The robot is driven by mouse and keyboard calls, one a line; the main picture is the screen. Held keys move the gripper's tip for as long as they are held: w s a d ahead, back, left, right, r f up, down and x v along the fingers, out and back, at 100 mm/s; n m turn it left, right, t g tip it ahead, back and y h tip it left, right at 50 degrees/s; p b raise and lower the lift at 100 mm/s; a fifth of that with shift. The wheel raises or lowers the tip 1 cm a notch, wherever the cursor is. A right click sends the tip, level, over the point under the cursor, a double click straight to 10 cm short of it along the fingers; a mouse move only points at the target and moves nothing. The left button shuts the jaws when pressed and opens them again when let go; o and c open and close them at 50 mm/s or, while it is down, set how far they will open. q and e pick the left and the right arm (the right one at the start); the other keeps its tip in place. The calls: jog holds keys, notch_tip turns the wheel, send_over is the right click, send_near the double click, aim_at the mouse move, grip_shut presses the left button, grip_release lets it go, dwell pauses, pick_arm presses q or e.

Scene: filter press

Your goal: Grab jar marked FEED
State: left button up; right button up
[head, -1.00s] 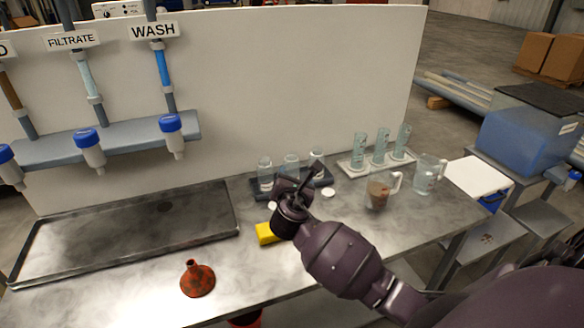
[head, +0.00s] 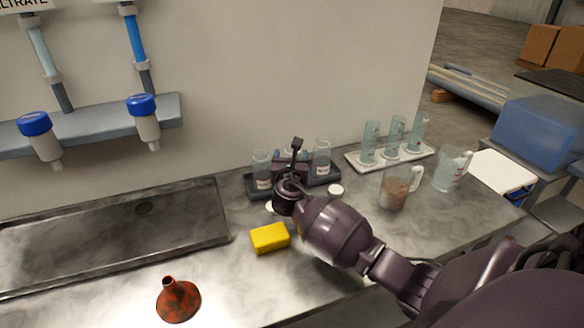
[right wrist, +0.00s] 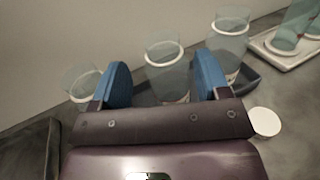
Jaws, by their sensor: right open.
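Three clear jars stand in a row in a dark tray (head: 255,191): a left jar (head: 262,172), a middle jar, partly hidden behind my gripper in the head view, and a right jar (head: 321,157). Their labels are too small to read, so I cannot tell which is marked FEED. My right gripper (head: 291,160) is open in front of the middle jar. In the right wrist view, its blue fingers (right wrist: 164,80) stand apart, with the middle jar (right wrist: 165,60) showing between them, apparently farther off. My left gripper is not in view.
A yellow sponge (head: 270,238) and a rusty red funnel (head: 178,300) lie nearer on the bench. A white lid (head: 336,190) lies right of my gripper. Cylinders (head: 395,135) on a white tray, a jug of brown liquid (head: 394,188) and a clear jug (head: 446,170) stand right.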

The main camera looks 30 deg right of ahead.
aim_at(292, 151)
jog(key=b+x, duration=0.1)
jog(key=x, duration=0.4)
jog(key=shift+d, duration=0.15)
jog(key=shift+w+d, duration=0.15)
jog(key=shift+w, duration=0.1)
jog(key=c, duration=1.2)
